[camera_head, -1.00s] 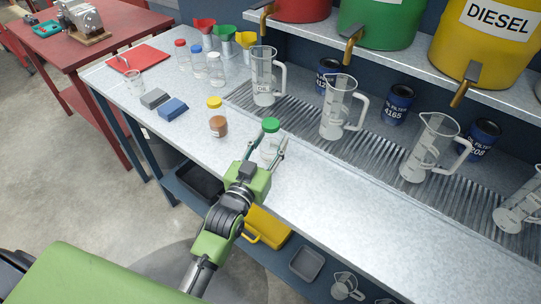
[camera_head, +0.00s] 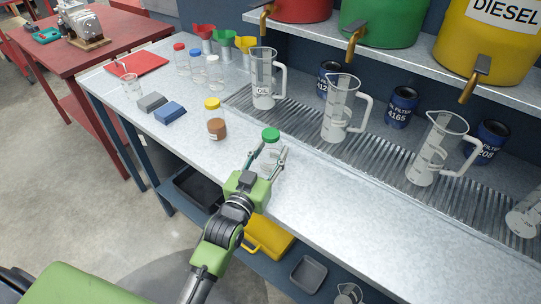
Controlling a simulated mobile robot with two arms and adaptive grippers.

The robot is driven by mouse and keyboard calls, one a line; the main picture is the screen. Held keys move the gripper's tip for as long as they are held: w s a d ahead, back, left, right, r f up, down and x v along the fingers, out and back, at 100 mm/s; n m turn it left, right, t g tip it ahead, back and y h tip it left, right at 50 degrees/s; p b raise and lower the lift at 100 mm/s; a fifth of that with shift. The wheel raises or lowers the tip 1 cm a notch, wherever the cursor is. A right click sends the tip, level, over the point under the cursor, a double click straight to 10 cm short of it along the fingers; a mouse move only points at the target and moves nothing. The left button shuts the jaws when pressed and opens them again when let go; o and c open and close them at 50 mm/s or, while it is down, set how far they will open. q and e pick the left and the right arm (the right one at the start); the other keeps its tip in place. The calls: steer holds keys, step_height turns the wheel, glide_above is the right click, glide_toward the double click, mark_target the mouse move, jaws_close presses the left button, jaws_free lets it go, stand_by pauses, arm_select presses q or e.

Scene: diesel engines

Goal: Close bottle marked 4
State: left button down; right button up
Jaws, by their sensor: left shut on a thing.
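A clear bottle with a green cap (camera_head: 270,135) stands on the grey workbench (camera_head: 330,210). The cap sits on its top; I cannot read a number on it. My left gripper (camera_head: 267,159) is shut on this bottle, one finger on each side of its body. Another bottle with a yellow cap and brown contents (camera_head: 217,128) stands to its left. Bottles with a red cap (camera_head: 180,60), a blue cap (camera_head: 197,62) and a white cap (camera_head: 214,72) stand further back. My right gripper is not in view.
Clear jugs (camera_head: 342,108) stand along the ribbed drain strip (camera_head: 300,123). Blue oil filters (camera_head: 402,106) are behind them. Blue and grey blocks (camera_head: 170,112) lie at left. Taps (camera_head: 354,42) hang from the shelf above. The bench right of the bottle is clear.

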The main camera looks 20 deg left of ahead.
arm_select(q)
steer(key=shift+f, duration=0.15)
steer(key=c, duration=1.3)
jaws_free()
steer(key=shift+s+r, duration=0.1)
steer(key=shift+r, duration=0.1)
steer(key=s+a+b, duration=0.1)
steer(key=s, duration=1)
steer(key=shift+s, duration=0.4)
steer(key=shift+s, duration=0.1)
